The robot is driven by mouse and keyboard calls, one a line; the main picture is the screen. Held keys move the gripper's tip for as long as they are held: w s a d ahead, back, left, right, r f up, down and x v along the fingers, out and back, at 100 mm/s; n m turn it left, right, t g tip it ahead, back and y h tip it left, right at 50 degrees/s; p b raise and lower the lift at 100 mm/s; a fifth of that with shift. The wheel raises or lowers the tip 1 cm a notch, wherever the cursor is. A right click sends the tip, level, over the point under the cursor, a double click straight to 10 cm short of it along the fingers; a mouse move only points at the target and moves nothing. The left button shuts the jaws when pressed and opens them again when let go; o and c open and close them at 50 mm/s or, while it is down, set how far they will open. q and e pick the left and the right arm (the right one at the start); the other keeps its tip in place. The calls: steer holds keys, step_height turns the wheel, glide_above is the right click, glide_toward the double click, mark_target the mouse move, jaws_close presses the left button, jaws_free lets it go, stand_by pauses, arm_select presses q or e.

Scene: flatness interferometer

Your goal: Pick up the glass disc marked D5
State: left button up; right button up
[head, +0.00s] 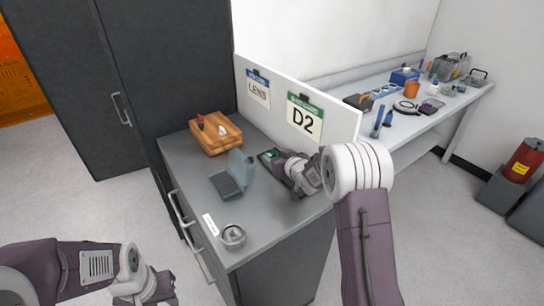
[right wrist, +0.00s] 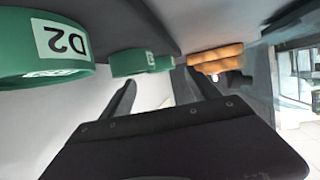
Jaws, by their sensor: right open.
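In the right wrist view a green ring-shaped piece (right wrist: 15,50) labelled D2 is close at the upper left. A second green piece (right wrist: 130,63) stands beyond it near the fingertips; its small label is too small to read. I cannot make out a D5 mark. My right gripper (right wrist: 160,84) is open, with nothing seen between its fingers. In the head view the right gripper (head: 283,165) is low over a dark tray (head: 267,154) with a green item, largely hiding it. My left gripper (head: 162,292) is at the lower left, away from the counter; its jaws are unclear.
On the grey counter (head: 200,175) stand a wooden box (head: 216,134), a teal stand (head: 237,172) and a round metal dish (head: 232,236). A white board (head: 340,125) with LENS and D2 signs rises behind the tray. A crowded bench (head: 425,120) is beyond.

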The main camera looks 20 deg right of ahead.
steer(key=x, duration=0.4)
steer(key=shift+w+a+f, duration=0.15)
steer(key=shift+w+f, duration=0.05)
steer(key=shift+f, duration=0.05)
steer(key=shift+s, duration=0.1)
steer(key=shift+s+r, duration=0.1)
steer(key=shift+c, duration=1.2)
steer(key=c, duration=1.2)
step_height(320, 180, up, 13)
steer(key=p, duration=0.5)
step_height(320, 180, up, 15)
steer(key=p, duration=1)
glide_above(272, 154)
steer(key=shift+s, duration=0.45)
